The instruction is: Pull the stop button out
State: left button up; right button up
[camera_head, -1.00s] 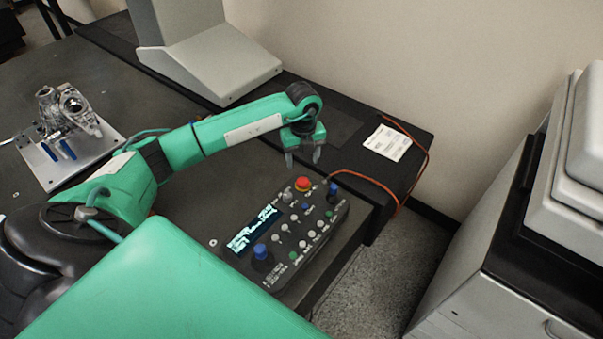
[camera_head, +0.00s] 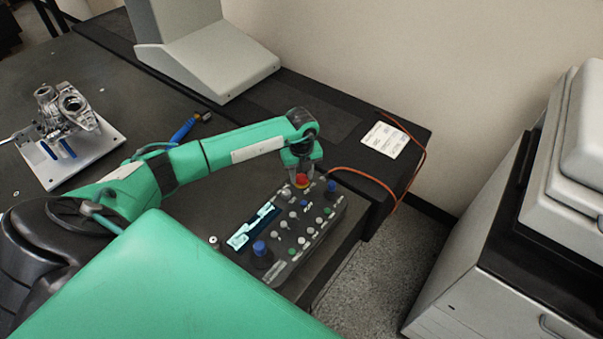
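The red stop button (camera_head: 302,181) sits at the far end of a dark control box (camera_head: 328,219), which has a lit screen, blue knobs and several small buttons. My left gripper (camera_head: 302,178) is over that end of the box, pointing down, with its fingers right at the button. The fingers partly hide the button, and I cannot tell whether they press on it or only stand beside it. My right gripper is not in view.
A metal part on a light plate (camera_head: 108,140) stands on the dark table at left. A blue-handled tool (camera_head: 184,128) lies behind my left arm. A grey column (camera_head: 205,65) stands at the back. An orange cable (camera_head: 407,190) runs from the box past a white label (camera_head: 385,139).

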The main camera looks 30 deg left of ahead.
aim_at(302, 178)
pick_arm(q)
grip_shut()
jog(key=shift+r, duration=0.55)
jog(key=shift+w, duration=0.1)
jog(key=o, duration=0.6)
grip_release()
jog(key=shift+o, duration=1.1)
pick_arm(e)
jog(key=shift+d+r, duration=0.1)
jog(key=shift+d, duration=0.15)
pick_arm(q)
notch_tip(302, 178, up, 14)
jog(key=b, duration=0.2)
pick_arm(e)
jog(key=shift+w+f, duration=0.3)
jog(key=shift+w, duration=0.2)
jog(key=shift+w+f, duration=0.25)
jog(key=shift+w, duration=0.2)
